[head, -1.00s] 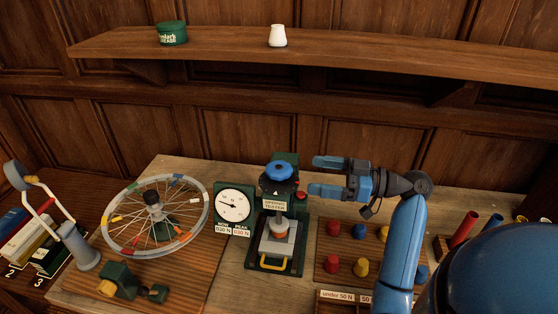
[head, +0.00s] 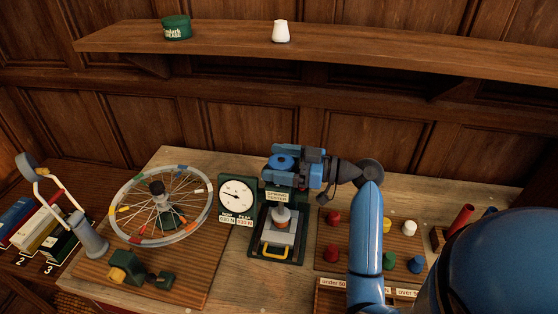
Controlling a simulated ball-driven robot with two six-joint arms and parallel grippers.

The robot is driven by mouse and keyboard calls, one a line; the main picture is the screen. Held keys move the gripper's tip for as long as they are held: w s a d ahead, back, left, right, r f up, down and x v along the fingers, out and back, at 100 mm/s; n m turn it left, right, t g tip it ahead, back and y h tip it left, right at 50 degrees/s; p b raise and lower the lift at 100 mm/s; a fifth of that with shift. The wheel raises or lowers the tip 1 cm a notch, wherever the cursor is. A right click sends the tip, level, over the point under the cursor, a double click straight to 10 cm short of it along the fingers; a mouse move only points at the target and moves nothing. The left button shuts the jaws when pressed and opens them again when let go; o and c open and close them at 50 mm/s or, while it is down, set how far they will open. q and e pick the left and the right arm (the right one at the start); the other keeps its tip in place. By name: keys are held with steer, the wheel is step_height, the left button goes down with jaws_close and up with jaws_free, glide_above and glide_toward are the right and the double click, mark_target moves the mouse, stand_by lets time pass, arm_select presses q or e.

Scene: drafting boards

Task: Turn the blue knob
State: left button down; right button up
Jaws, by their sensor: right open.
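The blue knob (head: 281,163) sits on top of the dark green tester (head: 262,246) in the middle of the bench. My right gripper (head: 272,163) is at the knob, reaching in from the right. Its jaws are open, with one finger on the far side of the knob and one on the near side. I cannot tell whether either finger touches it. The gripper hides part of the knob and the tester's upper part. My left gripper is not in view.
A white dial gauge (head: 237,196) stands just left of the tester. A spoked wheel (head: 143,228) is farther left. A board (head: 322,258) with several coloured pegs lies to the right, partly behind my right arm. A wooden shelf (head: 350,57) runs above the bench.

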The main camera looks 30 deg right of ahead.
steer(key=shift+w, duration=0.1)
steer(key=shift+c, duration=0.3)
steer(key=c, duration=1)
steer(key=shift+o, duration=0.2)
